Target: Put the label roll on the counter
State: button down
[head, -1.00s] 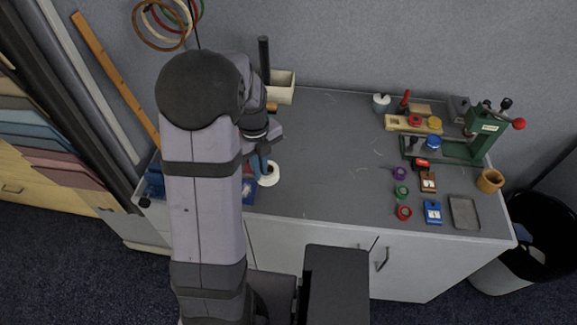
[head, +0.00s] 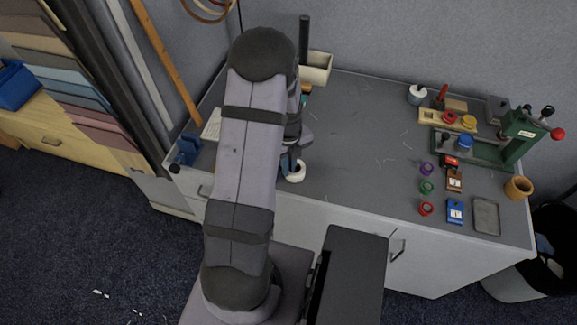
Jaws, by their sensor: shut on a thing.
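The label roll (head: 298,173) is a white ring near the front edge of the grey counter (head: 365,150), left of its middle. My gripper (head: 290,164) is at the roll's left side and shut on it. My arm covers most of the gripper and part of the roll. I cannot tell whether the roll touches the counter top or hangs just above it.
A cream bin (head: 318,68) stands at the counter's back. A green press (head: 510,137), small coloured pots (head: 426,187), stamps (head: 455,210), a grey tray (head: 486,215) and a wooden cup (head: 518,187) fill the right end. The counter's middle is clear except for scraps.

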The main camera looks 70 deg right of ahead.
jog(key=shift+f, duration=0.3)
jog(key=shift+f, duration=0.2)
jog(key=c, duration=1.9)
grip_release()
jog(key=shift+r, duration=0.1)
notch_tip(320, 180, up, 12)
jog(key=b, duration=0.3)
jog(key=shift+r, duration=0.15)
